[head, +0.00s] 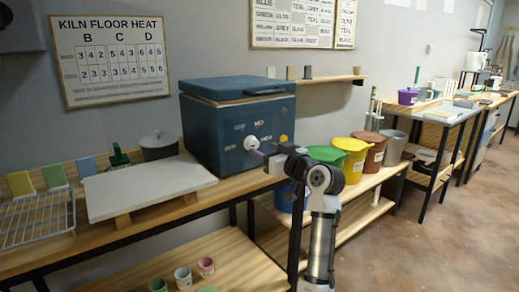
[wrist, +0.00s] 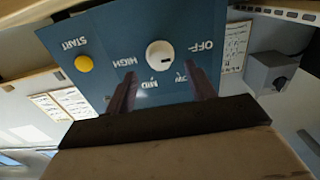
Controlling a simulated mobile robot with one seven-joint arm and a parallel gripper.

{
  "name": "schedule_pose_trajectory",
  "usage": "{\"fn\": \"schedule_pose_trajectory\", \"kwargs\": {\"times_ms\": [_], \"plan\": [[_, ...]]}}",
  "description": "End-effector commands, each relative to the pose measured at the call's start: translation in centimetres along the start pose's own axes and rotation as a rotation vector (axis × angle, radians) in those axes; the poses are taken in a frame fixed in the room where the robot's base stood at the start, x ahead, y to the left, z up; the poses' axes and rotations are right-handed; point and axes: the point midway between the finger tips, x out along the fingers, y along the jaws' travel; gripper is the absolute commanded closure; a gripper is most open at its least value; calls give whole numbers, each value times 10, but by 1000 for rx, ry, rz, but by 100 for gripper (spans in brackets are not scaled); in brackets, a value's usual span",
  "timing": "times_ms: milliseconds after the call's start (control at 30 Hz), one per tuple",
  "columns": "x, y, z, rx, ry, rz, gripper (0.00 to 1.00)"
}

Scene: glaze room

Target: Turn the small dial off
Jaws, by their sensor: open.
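The small dial is a round white knob (wrist: 160,54) on the front of a blue kiln (head: 222,120); it also shows in the head view (head: 251,142). The wrist view is upside down. OFF, MED and HIGH labels surround the dial, with another label partly hidden by a finger. A short dark mark on the dial sits toward its lower right in the wrist view. My gripper (wrist: 160,71) is open and empty, its fingertips spread to either side, just short of the dial in the picture. I cannot tell the exact gap to the panel.
A yellow START button (wrist: 84,64) is beside the dial. A white board (head: 148,187) lies left of the kiln on the bench. Green, yellow and brown lidded buckets (head: 353,165) stand on the lower shelf at right. Floor is clear at right.

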Motion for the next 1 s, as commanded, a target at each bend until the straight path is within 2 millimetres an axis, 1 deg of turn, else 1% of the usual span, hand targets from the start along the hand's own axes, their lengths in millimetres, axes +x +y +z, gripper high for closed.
{"fn": "schedule_pose_trajectory", "kwargs": {"times_ms": [33, 200, 300, 433, 600, 900, 967, 1000], "plan": [[-13, 1, 1, -1, 2, 3, 45], [-52, 1, 1, -1, 1, 3, 45], [-71, 0, 1, -1, 0, 2, 45], [-88, 0, 1, -1, 0, 1, 45], [-97, 0, 0, 0, 0, 0, 45], [-97, 0, 0, 0, 0, 0, 45], [-92, -6, -3, -4, 6, -1, 45], [-84, -13, -6, -8, 14, -2, 45]]}}
